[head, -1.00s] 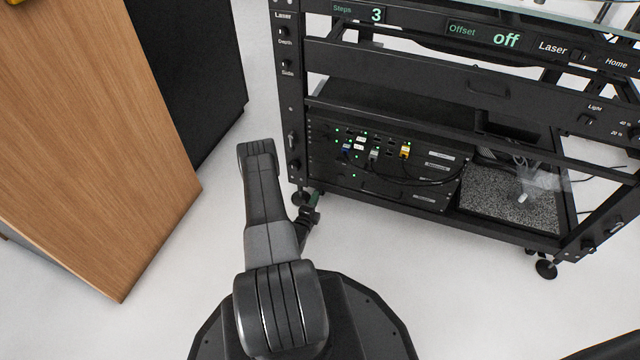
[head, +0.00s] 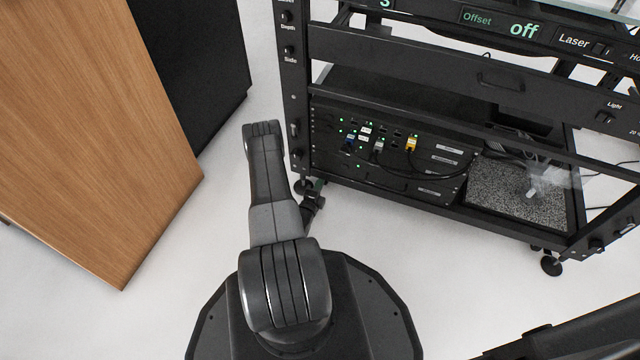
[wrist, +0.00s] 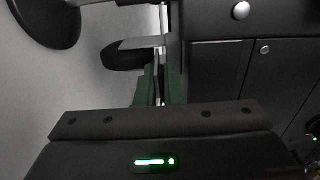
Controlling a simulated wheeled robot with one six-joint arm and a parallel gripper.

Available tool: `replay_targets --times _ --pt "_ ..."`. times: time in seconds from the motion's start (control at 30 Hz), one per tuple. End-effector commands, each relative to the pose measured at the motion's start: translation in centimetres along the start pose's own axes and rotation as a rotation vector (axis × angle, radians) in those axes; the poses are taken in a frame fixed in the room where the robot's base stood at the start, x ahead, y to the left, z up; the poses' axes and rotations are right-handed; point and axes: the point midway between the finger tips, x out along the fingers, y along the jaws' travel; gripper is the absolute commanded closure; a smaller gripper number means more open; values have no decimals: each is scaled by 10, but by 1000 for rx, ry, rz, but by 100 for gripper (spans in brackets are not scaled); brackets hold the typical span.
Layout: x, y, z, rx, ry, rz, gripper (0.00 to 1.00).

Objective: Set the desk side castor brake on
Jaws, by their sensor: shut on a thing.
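The desk side castor (head: 303,186) is under the near left corner of the black rack, beside the wooden desk (head: 100,130). My gripper (head: 318,185) is low at that castor, partly hidden by my arm in the head view. In the wrist view, the dark castor wheel (wrist: 122,57) has a flat light grey brake tab (wrist: 140,43) above it. My gripper's green fingers (wrist: 157,78) are close together at the tab's right end, shut on what looks like the castor brake. The exact contact and the brake's setting cannot be made out.
The black rack (head: 390,50) stands directly above my gripper, with its lower frame close by. Another castor (head: 551,265) is under its right corner. Cables hang at the rack's front. Clear white floor (head: 450,265) lies before the rack.

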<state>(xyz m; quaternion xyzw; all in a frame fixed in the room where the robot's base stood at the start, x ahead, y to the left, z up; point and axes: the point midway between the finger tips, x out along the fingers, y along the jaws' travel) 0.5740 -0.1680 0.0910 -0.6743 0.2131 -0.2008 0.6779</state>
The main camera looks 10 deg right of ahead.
Motion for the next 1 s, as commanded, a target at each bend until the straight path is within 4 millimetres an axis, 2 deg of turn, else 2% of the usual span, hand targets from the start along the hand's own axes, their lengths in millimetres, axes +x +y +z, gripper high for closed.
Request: replay_targets --times 0.3,0.53,0.57,0.6,1.0 --pt "1 6 0 0 0 -110 100" --pt "1 6 0 0 0 -111 100" --pt "1 6 0 0 0 -111 89" --pt "1 6 0 1 0 -111 84" --pt "2 6 1 1 0 -110 84"
